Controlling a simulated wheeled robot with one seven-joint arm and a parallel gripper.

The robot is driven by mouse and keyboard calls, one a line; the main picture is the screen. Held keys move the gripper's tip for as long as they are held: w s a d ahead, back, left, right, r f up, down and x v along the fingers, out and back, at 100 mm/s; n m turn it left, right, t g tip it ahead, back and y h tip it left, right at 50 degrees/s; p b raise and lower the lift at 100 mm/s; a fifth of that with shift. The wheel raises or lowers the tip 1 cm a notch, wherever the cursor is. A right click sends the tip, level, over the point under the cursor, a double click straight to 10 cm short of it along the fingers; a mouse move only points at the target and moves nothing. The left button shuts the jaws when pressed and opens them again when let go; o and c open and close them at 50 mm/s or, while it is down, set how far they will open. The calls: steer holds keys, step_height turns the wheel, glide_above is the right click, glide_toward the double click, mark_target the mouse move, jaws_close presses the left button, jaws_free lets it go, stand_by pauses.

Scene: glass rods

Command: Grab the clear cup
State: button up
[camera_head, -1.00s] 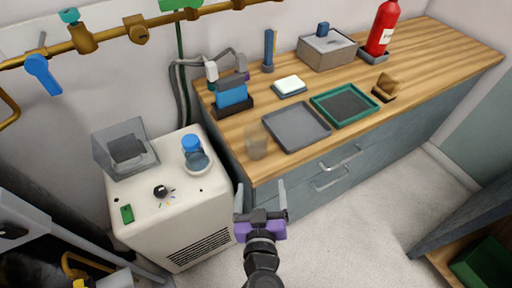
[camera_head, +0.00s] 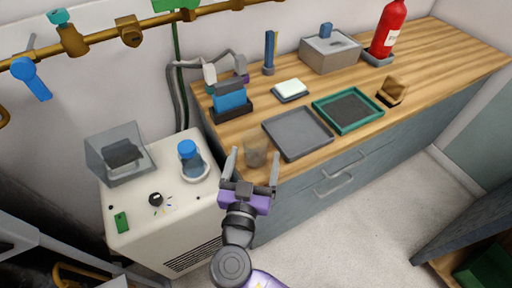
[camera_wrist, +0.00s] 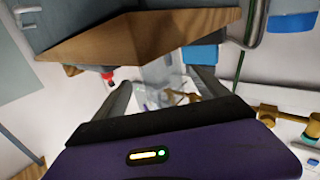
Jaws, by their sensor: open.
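The clear cup (camera_head: 255,150) stands upright near the front left corner of the wooden counter. It is see-through and takes on the wood's colour. My gripper (camera_head: 255,154) is open and empty, with its two fingers pointing toward the cup. In the head view the cup shows between and just beyond the fingertips. In the wrist view, which looks upside down, a clear shape that appears to be the cup (camera_wrist: 158,72) shows between the fingers (camera_wrist: 161,80). I cannot tell how much gap is left between the fingertips and the cup.
A grey tray (camera_head: 270,127) lies right of the cup, with a green-rimmed tray (camera_head: 316,102) beyond. A blue item in a dark holder (camera_head: 230,98) stands behind. Left is a white machine (camera_head: 140,230) bearing a blue-capped bottle (camera_head: 187,149). The counter's front edge lies close.

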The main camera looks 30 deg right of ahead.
mark_target(258, 139)
steer(key=shift+p+x, duration=0.55)
steer(key=shift+x, duration=2.5)
steer(key=shift+w+a, duration=0.1)
steer(key=shift+a, duration=0.05)
steer(key=c, duration=1.4)
steer(key=shift+c, duration=0.2)
steer(key=shift+r, duration=0.1)
